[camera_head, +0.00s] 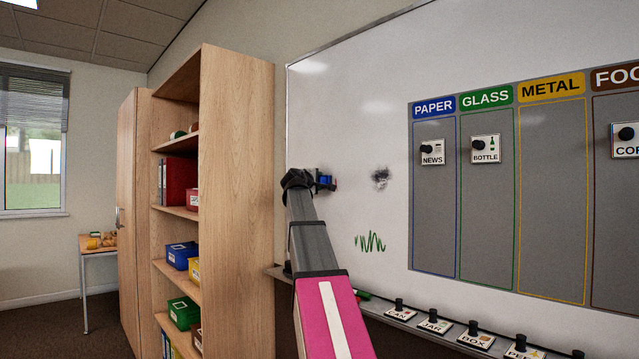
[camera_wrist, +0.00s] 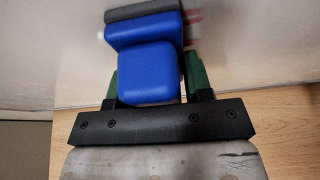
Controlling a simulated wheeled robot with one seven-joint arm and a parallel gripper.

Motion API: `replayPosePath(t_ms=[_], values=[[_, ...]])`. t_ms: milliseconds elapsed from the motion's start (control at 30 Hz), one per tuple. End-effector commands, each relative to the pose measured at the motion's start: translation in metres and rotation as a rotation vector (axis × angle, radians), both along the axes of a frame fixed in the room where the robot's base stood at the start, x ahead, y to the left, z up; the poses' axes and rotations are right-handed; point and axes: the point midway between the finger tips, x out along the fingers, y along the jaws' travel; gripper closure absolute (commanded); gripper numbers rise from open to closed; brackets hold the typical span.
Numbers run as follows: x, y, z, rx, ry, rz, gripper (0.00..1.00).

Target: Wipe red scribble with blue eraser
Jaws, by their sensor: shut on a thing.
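The blue eraser (camera_head: 326,181) is at the left part of the whiteboard (camera_head: 345,120). In the wrist view, the eraser (camera_wrist: 150,72) has a blue grip and a grey pad (camera_wrist: 143,9) turned to the board. My gripper (camera_wrist: 153,80) is shut on its grip, with a green finger on each side. The pad looks close to or touching the board; I cannot tell which. A faint red mark (camera_wrist: 193,14) shows beside the pad. In the head view I see no red scribble; my gripper (camera_head: 321,182) and arm may hide it.
A black smudge (camera_head: 380,178) is right of my gripper, and a green scribble (camera_head: 370,242) is below. Sorting columns (camera_head: 435,200) with magnet cards fill the board's right. A ledge (camera_head: 400,312) with cards runs below. A wooden shelf (camera_head: 235,200) stands close on the left.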

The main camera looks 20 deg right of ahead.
Motion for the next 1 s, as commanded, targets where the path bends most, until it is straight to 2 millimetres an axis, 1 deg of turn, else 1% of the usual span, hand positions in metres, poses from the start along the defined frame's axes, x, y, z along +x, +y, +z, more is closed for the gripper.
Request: replayPosePath(t_ms=[33,100,367,700,800,1000], values=[[0.006,0.001,0.001,0.0,0.0,0.0,0.76],[0.01,0.002,0.0,0.001,0.0,0.0,0.76],[0.017,0.004,0.0,0.001,0.001,0.0,0.76],[0.041,0.013,0.001,0.001,0.0,-0.001,0.76],[0.044,0.014,0.0,0.0,0.0,-0.001,0.76],[0.044,0.014,0.0,0.0,0.0,-0.001,0.76]])
